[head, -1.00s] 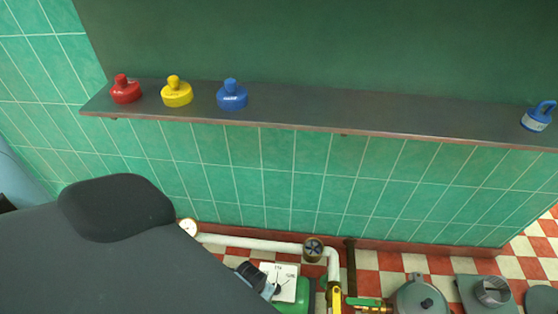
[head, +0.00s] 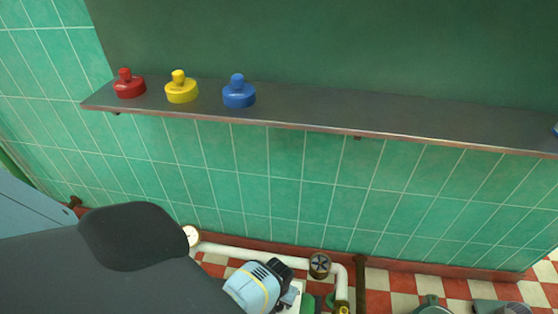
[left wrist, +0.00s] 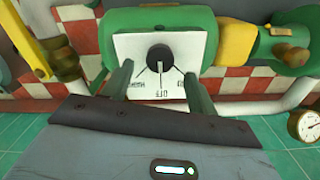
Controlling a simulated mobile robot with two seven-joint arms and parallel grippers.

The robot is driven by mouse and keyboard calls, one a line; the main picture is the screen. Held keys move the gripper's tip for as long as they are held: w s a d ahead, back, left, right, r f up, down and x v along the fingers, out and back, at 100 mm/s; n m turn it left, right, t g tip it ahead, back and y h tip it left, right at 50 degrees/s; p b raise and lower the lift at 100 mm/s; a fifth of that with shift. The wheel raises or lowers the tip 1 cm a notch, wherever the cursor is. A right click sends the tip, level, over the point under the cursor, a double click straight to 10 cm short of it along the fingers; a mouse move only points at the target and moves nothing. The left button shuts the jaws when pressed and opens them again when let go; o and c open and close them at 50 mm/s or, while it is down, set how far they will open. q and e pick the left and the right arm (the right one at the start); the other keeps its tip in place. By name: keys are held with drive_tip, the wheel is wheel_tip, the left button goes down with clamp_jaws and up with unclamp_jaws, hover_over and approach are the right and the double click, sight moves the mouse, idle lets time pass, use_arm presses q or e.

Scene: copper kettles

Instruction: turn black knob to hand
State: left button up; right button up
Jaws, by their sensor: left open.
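The black knob (left wrist: 160,57) sits on a white plate (left wrist: 205,45) fixed to a green housing (left wrist: 155,20) in the left wrist view. Lettering is printed around the lower part of the plate; OFF appears upside down below the knob, and the side labels are hard to read. My left gripper (left wrist: 158,73) is open, with one finger on each side just on the near side of the knob and nothing between them. I cannot tell whether they touch the plate. In the head view my left gripper (head: 291,294) covers most of the white plate, and the knob is hidden.
A shelf (head: 310,120) above holds a red (head: 129,84), a yellow (head: 180,88) and a blue (head: 239,92) object.

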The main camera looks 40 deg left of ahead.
sight(278, 304)
use_arm(q)
wheel_tip(278, 304, down, 3)
drive_tip(key=shift+s+r+b, duration=0.1)
drive_tip(key=shift+r+b, duration=0.1)
drive_tip(key=shift+b, duration=0.5)
drive_tip(key=shift+f, duration=0.3)
drive_tip(key=shift+f+b, duration=0.3)
drive_tip(key=shift+b, duration=0.15)
use_arm(e)
drive_tip(key=shift+w+d+f, duration=0.1)
drive_tip(key=shift+w+f, duration=0.25)
drive_tip(key=shift+f, duration=0.2)
drive_tip(key=shift+w+d+f, duration=0.1)
drive_tip(key=shift+w+f, duration=0.2)
drive_tip(key=shift+f, duration=0.2)
use_arm(q)
drive_tip(key=c, duration=1)
use_arm(e)
drive_tip(key=shift+s+a+f, duration=0.1)
drive_tip(key=shift+s+f, duration=0.05)
drive_tip(key=shift+s, duration=0.1)
